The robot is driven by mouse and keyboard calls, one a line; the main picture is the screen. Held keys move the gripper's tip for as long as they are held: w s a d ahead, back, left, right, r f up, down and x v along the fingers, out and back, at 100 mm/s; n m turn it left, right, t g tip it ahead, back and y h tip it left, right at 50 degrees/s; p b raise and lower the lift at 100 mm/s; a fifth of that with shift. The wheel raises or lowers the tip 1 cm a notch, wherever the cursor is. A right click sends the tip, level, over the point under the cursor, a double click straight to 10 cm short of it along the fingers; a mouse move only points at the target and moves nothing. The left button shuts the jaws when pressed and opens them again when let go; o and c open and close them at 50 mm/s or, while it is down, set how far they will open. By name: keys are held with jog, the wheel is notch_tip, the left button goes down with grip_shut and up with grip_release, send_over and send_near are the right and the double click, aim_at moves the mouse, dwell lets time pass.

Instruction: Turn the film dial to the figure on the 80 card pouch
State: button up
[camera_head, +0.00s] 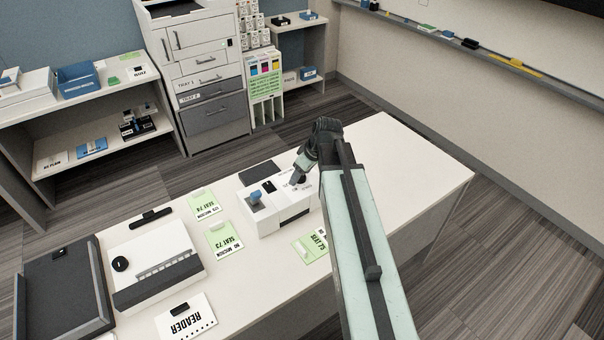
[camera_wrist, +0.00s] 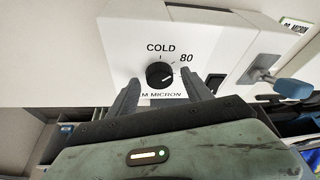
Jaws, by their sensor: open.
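The white machine (camera_head: 275,222) stands on the long table, with a blue-topped lever on it. Its black round film dial (camera_wrist: 159,75) faces the wrist camera. "COLD" is printed above the dial and "80" to its upper right; lettering ending in "M MICRON" is partly covered below. A light mark shows on the dial, but its exact direction is hard to tell. My gripper (camera_wrist: 159,82) is open, its two dark fingers on either side of the dial, apart from it in the picture. In the head view my gripper (camera_head: 300,178) is over the machine. Pouch cards (camera_head: 224,239) lie nearby, small print unclear.
The blue lever (camera_wrist: 292,88) is right of the dial. More cards (camera_head: 203,205) (camera_head: 312,245) lie beside the machine. A white device (camera_head: 155,262), a reader card (camera_head: 187,318) and a dark case (camera_head: 62,295) are at left. The table's right end is clear.

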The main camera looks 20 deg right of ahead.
aim_at(308, 185)
jog(key=p+v, duration=0.7)
jog(key=shift+r, duration=0.3)
jog(key=shift+s+d, duration=0.1)
